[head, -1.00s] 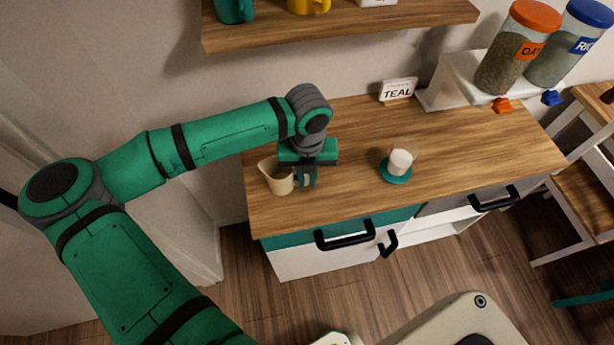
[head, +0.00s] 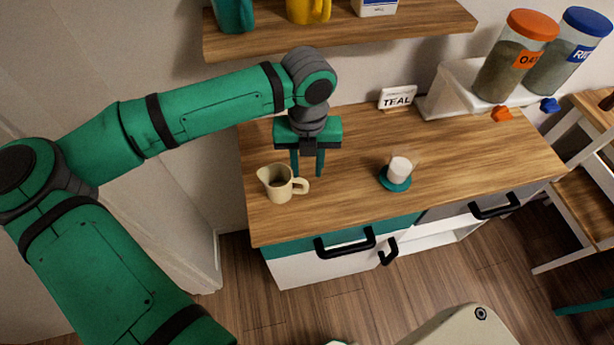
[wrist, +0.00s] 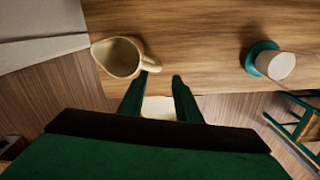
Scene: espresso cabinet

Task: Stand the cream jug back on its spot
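The cream jug (head: 279,185) stands upright on the wooden counter (head: 350,205) near its left front corner, with its handle to the right. In the wrist view the jug (wrist: 118,57) shows from above, and I look into its dark inside. My gripper (head: 307,174) is open and empty. Its fingers point down, above and behind the jug's handle, apart from it. In the wrist view the two fingertips (wrist: 158,77) are spread, with the handle just beyond the left one. I cannot make out a marked spot under the jug.
A TEAL sign (head: 397,97) stands at the back. A shelf (head: 345,32) with mugs hangs above. Jars (head: 512,60) stand at the back right. The counter between jug and coaster is clear.

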